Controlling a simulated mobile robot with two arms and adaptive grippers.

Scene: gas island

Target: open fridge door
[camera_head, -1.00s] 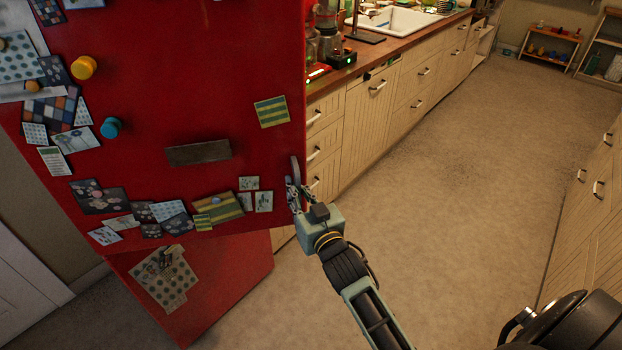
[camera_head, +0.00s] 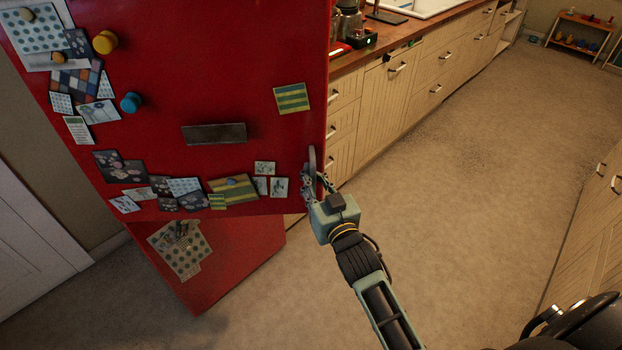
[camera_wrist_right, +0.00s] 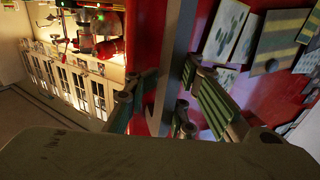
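The red upper fridge door (camera_head: 230,70) fills the left of the head view, covered with magnets and cards. It stands out over the red lower panel (camera_head: 230,265) at a different angle. Its grey handle (camera_head: 312,160) is upright near its right edge. My right gripper (camera_head: 311,184) is at the lower part of this handle. In the right wrist view, the fingers (camera_wrist_right: 170,95) lie on both sides of the handle bar (camera_wrist_right: 176,60) and appear closed against it. The fridge's inside is hidden. My left gripper is not in view.
A row of cream cabinets (camera_head: 400,90) with a wooden counter (camera_head: 440,35) runs back to the right of the fridge. More cabinets (camera_head: 600,220) stand at the right edge. The floor (camera_head: 450,170) between them is clear. A white door (camera_head: 30,250) is at the left.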

